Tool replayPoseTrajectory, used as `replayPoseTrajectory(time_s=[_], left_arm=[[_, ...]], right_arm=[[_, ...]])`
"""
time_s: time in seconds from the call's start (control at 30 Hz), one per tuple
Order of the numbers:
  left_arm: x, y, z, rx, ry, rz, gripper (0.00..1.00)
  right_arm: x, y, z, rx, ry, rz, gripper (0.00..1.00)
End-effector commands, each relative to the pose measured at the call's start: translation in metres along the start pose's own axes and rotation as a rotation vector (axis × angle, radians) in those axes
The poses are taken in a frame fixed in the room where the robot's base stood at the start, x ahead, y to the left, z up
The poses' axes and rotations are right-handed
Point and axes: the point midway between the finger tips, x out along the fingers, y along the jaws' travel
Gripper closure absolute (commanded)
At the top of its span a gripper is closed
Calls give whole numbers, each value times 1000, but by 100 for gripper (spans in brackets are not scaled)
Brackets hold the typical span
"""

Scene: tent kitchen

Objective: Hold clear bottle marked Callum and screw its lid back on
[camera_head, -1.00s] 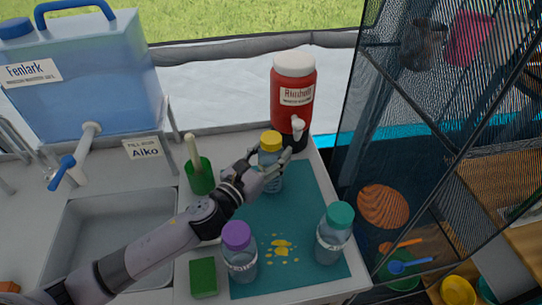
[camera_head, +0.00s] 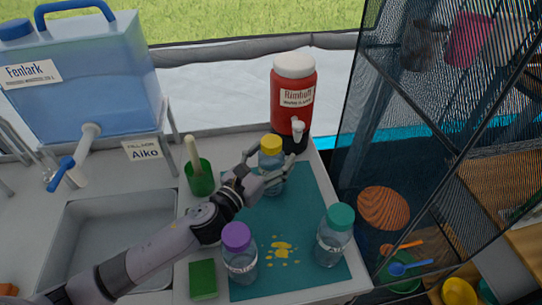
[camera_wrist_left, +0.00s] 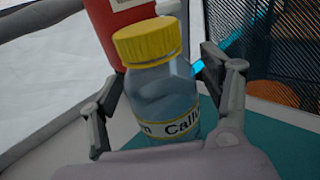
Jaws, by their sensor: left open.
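The clear bottle (camera_head: 271,160) stands upright near the back of the teal mat, and its yellow lid (camera_head: 271,144) sits on top. Whether the lid is tight cannot be told. My left gripper (camera_head: 268,172) is open, with a finger on either side of the bottle's body below the lid. In the wrist view, gaps show between the fingers and the bottle. My right gripper is not in view.
A purple-lidded bottle (camera_head: 240,262) and a teal-lidded bottle (camera_head: 332,245) stand on the front of the teal mat (camera_head: 300,200). A red dispenser (camera_head: 291,112) stands close behind. A green cup (camera_head: 201,184), green sponge (camera_head: 203,280) and sink (camera_head: 110,235) lie left; a mesh rack is right.

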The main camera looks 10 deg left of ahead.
Motion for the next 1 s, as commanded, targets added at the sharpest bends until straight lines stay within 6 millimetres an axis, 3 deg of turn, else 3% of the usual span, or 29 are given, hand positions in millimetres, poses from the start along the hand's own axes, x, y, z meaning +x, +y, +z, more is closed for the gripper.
replayPoseTrajectory(time_s=[0.13, 0.23, 0.5, 0.7, 1.0], left_arm=[[0, 0, 6, 1, -1, 0, 28], [-13, 0, 0, 1, 3, -1, 28], [-70, 0, -2, 0, 4, -2, 28], [-102, 0, 0, 1, 2, 0, 28], [-120, 0, 3, 0, 0, 0, 28]], right_arm=[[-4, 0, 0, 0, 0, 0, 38], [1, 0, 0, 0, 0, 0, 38], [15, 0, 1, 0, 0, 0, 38], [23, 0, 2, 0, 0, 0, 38], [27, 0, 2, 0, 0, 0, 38]])
